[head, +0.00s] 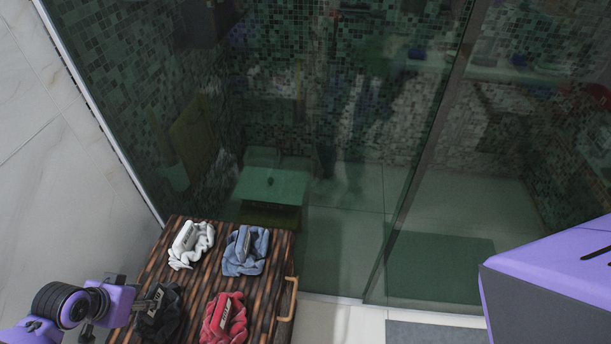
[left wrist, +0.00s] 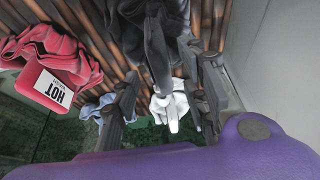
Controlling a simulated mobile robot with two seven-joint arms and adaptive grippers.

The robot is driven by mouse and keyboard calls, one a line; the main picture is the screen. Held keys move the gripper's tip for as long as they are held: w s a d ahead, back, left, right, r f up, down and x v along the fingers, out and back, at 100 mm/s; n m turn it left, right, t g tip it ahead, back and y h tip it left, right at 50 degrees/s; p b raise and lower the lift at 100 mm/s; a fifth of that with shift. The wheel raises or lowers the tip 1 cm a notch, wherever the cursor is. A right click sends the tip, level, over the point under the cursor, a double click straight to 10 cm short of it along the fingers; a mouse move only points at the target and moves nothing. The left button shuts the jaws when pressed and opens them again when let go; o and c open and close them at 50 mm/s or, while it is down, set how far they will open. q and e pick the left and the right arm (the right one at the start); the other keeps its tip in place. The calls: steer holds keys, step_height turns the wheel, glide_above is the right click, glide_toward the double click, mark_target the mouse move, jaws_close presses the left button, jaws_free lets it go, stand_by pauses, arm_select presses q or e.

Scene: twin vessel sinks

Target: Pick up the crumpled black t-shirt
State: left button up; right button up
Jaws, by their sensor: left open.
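The crumpled black t-shirt (head: 166,312) lies on the striped wooden top at its near left corner, in the head view. In the left wrist view the black t-shirt (left wrist: 147,38) hangs into the space just beyond and between the fingertips. My left gripper (head: 140,304) is at the left side of the shirt, close over it. In the left wrist view the left gripper (left wrist: 160,68) has its fingers apart, with no clear grip on the cloth. Whether the fingers touch the shirt cannot be told. My right gripper is not in view.
On the striped wooden top (head: 202,272) lie white (head: 193,245), blue (head: 246,250) and red (head: 225,318) crumpled cloths, close around the black one. A wooden handle (head: 288,299) juts from the right edge. A glass partition (head: 330,230) stands behind, a pale wall (head: 60,190) at left.

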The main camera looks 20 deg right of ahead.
mark_target(158, 325)
arm_select(q)
steer(key=x, duration=0.4)
jaws_close()
